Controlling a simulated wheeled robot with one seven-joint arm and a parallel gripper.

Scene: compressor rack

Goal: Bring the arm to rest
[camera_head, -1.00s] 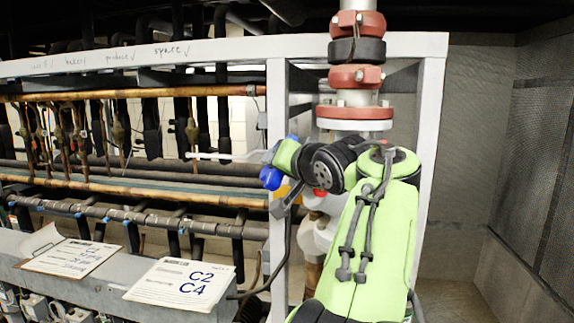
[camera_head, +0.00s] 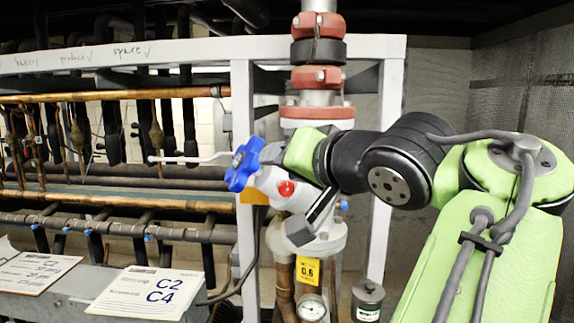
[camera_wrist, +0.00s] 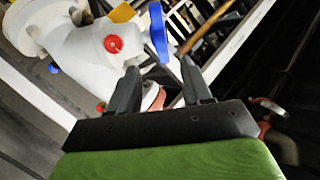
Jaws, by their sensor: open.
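My gripper (camera_wrist: 158,66) is open, with its two dark fingers apart and nothing seen between them. In the wrist view the fingers point toward a white valve body (camera_wrist: 80,48) with a red knob (camera_wrist: 113,44) and a blue handwheel (camera_wrist: 158,30). In the head view my bent arm reaches from the right to the pipe, and its green end is close to the blue handwheel (camera_head: 243,163) and white valve body (camera_head: 270,187). The red knob (camera_head: 286,188) shows below that end. I cannot tell whether the gripper touches the valve.
A vertical pipe with red flanges (camera_head: 317,112) stands inside a pale frame (camera_head: 243,110). A yellow tag (camera_head: 308,270), a gauge (camera_head: 312,308) and a grey cylinder (camera_head: 368,297) are below. Printed sheets (camera_head: 145,292) lie left. Copper pipes fill the left; a mesh wall (camera_head: 515,95) is right.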

